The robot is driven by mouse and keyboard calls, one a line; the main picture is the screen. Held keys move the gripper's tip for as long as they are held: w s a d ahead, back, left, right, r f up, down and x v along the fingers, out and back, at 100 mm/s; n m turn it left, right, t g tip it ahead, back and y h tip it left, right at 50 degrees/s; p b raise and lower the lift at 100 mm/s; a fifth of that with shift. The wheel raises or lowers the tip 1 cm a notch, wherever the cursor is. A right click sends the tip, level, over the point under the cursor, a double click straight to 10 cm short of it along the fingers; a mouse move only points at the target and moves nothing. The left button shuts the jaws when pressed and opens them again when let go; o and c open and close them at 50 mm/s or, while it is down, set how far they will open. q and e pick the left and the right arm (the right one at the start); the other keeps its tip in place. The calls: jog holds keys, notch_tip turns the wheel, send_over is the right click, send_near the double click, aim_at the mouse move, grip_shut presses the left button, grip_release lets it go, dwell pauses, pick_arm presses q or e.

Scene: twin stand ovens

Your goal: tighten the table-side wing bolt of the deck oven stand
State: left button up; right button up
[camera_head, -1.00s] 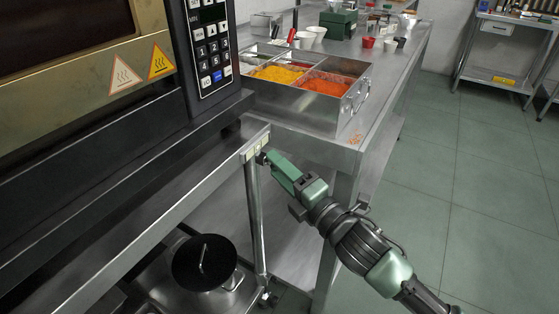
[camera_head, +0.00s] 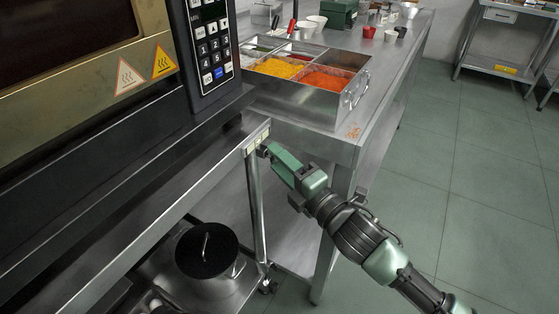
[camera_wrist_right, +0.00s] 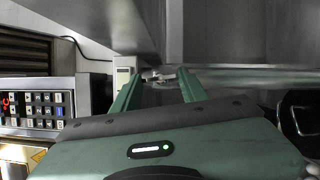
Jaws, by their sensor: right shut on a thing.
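The deck oven stand (camera_head: 180,205) is a steel frame under the black oven, with a top rail and a leg (camera_head: 256,205) at its table-side corner. My right gripper (camera_head: 267,151) reaches this corner from the lower right, just below a pale label on the rail end. In the right wrist view, the wing bolt (camera_wrist_right: 158,75) is a small metal piece between the tips of my green fingers (camera_wrist_right: 158,82). The gripper is shut on it. In the head view the fingers mostly hide the bolt. My left gripper is not in view.
A steel table (camera_head: 330,146) with a tray of coloured toppings (camera_head: 300,100) stands close beside the gripper. A lidded pot (camera_head: 207,255) sits on the stand's lower shelf.

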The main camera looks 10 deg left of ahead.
jog(key=o, duration=1.4)
jog(key=shift+d+f, duration=0.1)
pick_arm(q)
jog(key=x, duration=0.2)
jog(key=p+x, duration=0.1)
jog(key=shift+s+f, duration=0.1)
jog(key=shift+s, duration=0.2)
pick_arm(e)
jog(key=v, duration=0.8)
